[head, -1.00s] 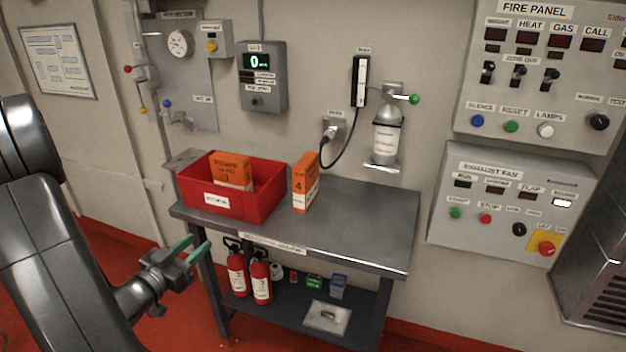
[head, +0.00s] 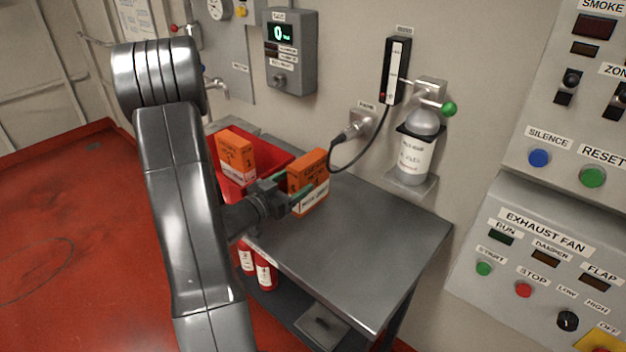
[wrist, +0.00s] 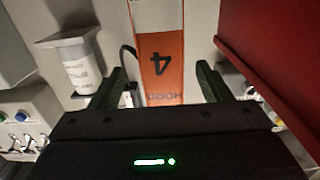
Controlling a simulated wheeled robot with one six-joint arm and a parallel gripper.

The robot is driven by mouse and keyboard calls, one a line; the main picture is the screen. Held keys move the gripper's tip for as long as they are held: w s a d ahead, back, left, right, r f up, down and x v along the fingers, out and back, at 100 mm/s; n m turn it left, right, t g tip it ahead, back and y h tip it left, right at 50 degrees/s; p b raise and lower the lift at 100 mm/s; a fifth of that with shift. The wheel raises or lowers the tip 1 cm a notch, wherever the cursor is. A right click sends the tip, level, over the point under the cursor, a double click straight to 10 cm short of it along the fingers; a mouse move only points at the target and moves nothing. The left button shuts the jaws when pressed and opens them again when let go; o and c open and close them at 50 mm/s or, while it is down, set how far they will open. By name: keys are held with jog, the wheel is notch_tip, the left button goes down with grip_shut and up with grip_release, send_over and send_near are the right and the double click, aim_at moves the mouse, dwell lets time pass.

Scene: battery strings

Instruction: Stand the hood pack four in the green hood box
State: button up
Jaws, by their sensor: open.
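The hood pack four (head: 310,172) is an upright orange pack with a white label, standing on the grey metal bench. In the wrist view the pack (wrist: 161,62) shows its "4" and "HOOD" lettering, inverted, between my fingers. My gripper (head: 291,190) is open at the pack's near side, with a finger to each side of it; a gap shows beside each finger. The box I see on the bench is red (head: 273,157), not green, left of the pack.
The bench top (head: 365,240) is clear to the right of the pack. A black cable hangs from the wall socket (head: 364,124) close behind the pack. A wall-mounted cylinder (head: 416,155) stands out at the bench's back. Red extinguishers (head: 264,273) are below.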

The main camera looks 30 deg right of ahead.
aim_at(305, 173)
jog(key=shift+w+d+r, duration=0.1)
jog(key=shift+w+d, duration=0.1)
jog(key=shift+d, duration=0.1)
jog(key=p+x, duration=0.2)
jog(key=x, duration=0.2)
jog(key=shift+w+d, duration=0.25)
jog(key=shift+d, duration=0.1)
jog(key=c, duration=1.4)
grip_shut()
jog(key=shift+a+r, duration=0.1)
